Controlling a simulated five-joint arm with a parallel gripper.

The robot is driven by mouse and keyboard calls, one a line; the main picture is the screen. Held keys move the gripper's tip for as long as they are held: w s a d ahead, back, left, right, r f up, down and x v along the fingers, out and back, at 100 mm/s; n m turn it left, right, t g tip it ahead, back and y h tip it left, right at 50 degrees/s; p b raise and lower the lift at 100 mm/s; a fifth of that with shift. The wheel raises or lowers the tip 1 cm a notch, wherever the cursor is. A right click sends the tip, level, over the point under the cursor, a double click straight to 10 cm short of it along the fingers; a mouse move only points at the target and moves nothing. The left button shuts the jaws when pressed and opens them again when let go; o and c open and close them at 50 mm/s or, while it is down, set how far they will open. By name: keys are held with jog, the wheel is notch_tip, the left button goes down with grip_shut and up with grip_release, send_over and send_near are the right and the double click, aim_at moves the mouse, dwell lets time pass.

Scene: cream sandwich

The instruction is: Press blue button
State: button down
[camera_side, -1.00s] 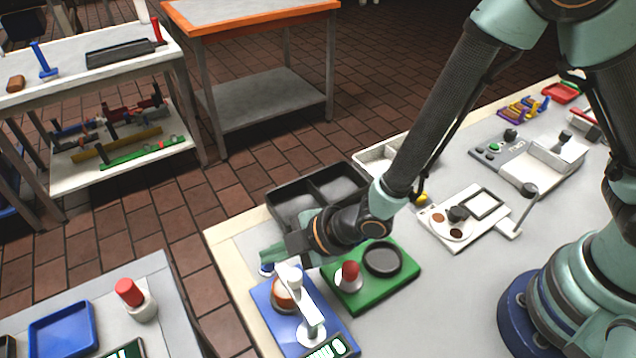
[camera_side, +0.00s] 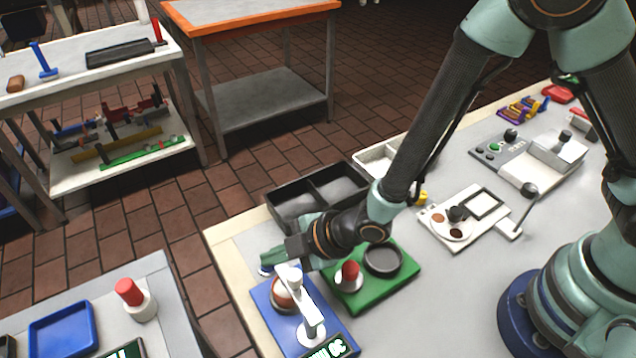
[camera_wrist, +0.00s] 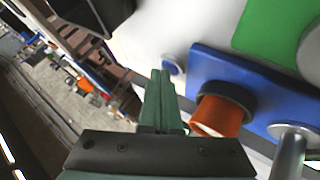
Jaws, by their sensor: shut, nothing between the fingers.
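The blue button (camera_wrist: 172,67) is a small round blue disc with a pale rim, on the light table beside the corner of a blue base (camera_wrist: 270,95). In the side view only a bit of the button (camera_side: 264,270) shows below my fingertips. My gripper (camera_side: 270,257) is shut and empty, its green fingers just above or beside the button. In the wrist view my gripper's tips (camera_wrist: 160,76) lie close to the button's left edge. I cannot tell whether they touch it.
The blue base (camera_side: 262,310) carries an orange part (camera_side: 282,293), a white lever (camera_side: 308,305) and a lit display (camera_side: 328,349). A green base (camera_side: 385,291) with a red knob (camera_side: 350,270) stands right of it. A black divided tray (camera_side: 285,208) lies behind my wrist.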

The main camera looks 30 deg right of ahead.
jog(key=shift+r, duration=0.5)
jog(key=shift+r, duration=2.95)
jog(key=w+d+r+m+h, duration=0.2)
jog(key=d+r+m, duration=0.35)
jog(key=d, duration=0.35)
jog(key=w+d+r+m+h, duration=0.1)
jog(key=d+r+m+h, duration=0.1)
jog(key=d+r+m, duration=0.5)
jog(key=s+d+r+m+h, duration=0.1)
jog(key=s+d+r+m, duration=0.1)
jog(key=s+d, duration=0.2)
jog(key=s+d+r+m+g+h, duration=0.1)
jog(key=s+d+r+m, duration=0.2)
jog(key=d, duration=0.8)
jog(key=shift+s+d, duration=0.3)
jog(key=shift+s, duration=0.9)
